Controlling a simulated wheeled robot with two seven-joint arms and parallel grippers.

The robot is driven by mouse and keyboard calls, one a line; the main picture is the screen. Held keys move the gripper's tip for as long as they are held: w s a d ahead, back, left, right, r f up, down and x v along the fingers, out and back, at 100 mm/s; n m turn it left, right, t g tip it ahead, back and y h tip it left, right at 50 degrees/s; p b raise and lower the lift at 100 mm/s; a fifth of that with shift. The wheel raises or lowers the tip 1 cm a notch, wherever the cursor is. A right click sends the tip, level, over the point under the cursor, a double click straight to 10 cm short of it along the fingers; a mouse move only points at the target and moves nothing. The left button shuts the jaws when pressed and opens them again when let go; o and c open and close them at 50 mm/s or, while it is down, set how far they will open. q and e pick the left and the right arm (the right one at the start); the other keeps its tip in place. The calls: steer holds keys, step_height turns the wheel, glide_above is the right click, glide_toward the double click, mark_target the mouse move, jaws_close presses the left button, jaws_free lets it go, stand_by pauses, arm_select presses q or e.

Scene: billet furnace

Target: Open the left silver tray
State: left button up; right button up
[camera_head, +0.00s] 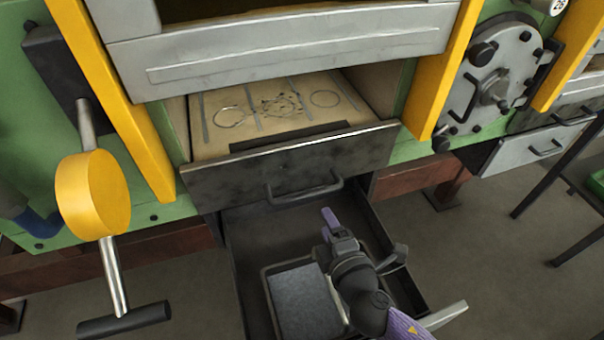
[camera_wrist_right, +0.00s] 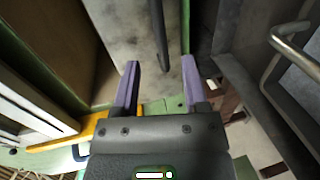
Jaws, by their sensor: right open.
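A lower drawer (camera_head: 247,268) stands pulled out below the furnace. It is dark inside and holds a dark-rimmed tray with a grey pad (camera_head: 303,300). My right arm hides much of its front, and a silver handle end (camera_head: 447,316) shows beside it. A silver handle (camera_wrist_right: 291,50) also shows at the right of the right wrist view. My right gripper (camera_head: 331,222) (camera_wrist_right: 159,72) has purple fingers, open and empty, above this drawer. A dark handle (camera_wrist_right: 159,38) of the upper drawer shows ahead of the fingers. My left gripper is not in view.
The dark-fronted upper drawer (camera_head: 290,160) stands out above, with wire rings on its pale floor. A silver tray (camera_head: 538,150) with a handle is at the right. A yellow knob (camera_head: 92,195) and T-bar jut out at left. Floor is clear at lower right.

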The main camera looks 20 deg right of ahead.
mark_target(311, 192)
steer(key=b+x, duration=0.1)
steer(key=x, duration=0.8)
steer(key=shift+a+b, duration=0.2)
steer(key=shift+b, duration=0.1)
steer(key=shift+w, duration=0.35)
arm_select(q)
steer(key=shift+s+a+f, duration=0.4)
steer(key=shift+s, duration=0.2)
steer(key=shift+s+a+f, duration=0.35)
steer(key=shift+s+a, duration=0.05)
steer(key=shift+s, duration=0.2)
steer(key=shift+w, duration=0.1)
arm_select(e)
jaws_close()
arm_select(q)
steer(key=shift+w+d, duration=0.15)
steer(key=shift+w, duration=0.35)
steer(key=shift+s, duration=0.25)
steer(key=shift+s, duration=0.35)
